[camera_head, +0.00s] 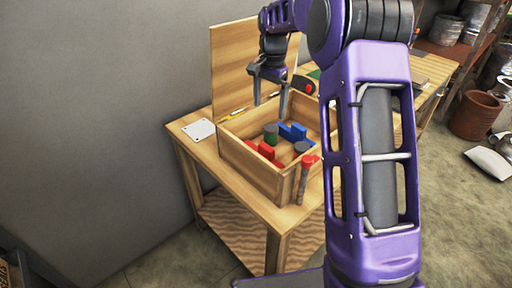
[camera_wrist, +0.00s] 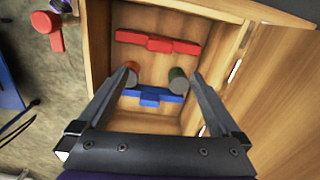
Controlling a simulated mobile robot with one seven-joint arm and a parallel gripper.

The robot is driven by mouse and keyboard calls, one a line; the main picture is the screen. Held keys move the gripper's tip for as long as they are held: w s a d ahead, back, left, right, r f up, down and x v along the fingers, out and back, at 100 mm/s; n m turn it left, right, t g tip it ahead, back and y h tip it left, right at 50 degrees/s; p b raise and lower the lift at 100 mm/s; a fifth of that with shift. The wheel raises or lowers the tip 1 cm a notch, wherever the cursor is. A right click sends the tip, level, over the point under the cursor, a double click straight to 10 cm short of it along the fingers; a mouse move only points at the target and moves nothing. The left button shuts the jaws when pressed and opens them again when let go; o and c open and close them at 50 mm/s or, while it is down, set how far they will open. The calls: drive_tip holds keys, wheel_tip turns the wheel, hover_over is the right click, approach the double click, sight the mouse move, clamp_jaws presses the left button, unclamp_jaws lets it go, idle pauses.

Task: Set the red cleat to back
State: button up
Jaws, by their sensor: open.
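The red cleat (camera_head: 262,153) lies flat on the floor of the open wooden box, near its front wall. In the wrist view the red cleat (camera_wrist: 157,43) is a long bar with a wider middle, beyond my fingertips. My gripper (camera_head: 270,108) is open and empty above the box. In the wrist view the gripper (camera_wrist: 161,76) has its fingers spread over the box, with the space between them empty. The blue cleat (camera_wrist: 152,97) lies roughly parallel to the red one, nearer my gripper.
Between the cleats stand a green cylinder (camera_head: 270,133) and a red-orange one with a grey top (camera_wrist: 131,75). The box (camera_head: 238,162) has walls around the cleats and a raised lid (camera_head: 235,65). A red-headed tool (camera_head: 306,175) is outside the box. A white plate (camera_head: 199,130) lies on the table.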

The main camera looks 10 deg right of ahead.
sight(267, 147)
drive_tip(key=shift+m, duration=0.6)
wheel_tip(267, 147, down, 17)
drive_tip(key=shift+w+a+f+b, duration=0.1)
drive_tip(key=shift+a+b, duration=0.05)
drive_tip(key=shift+b, duration=0.15)
clamp_jaws()
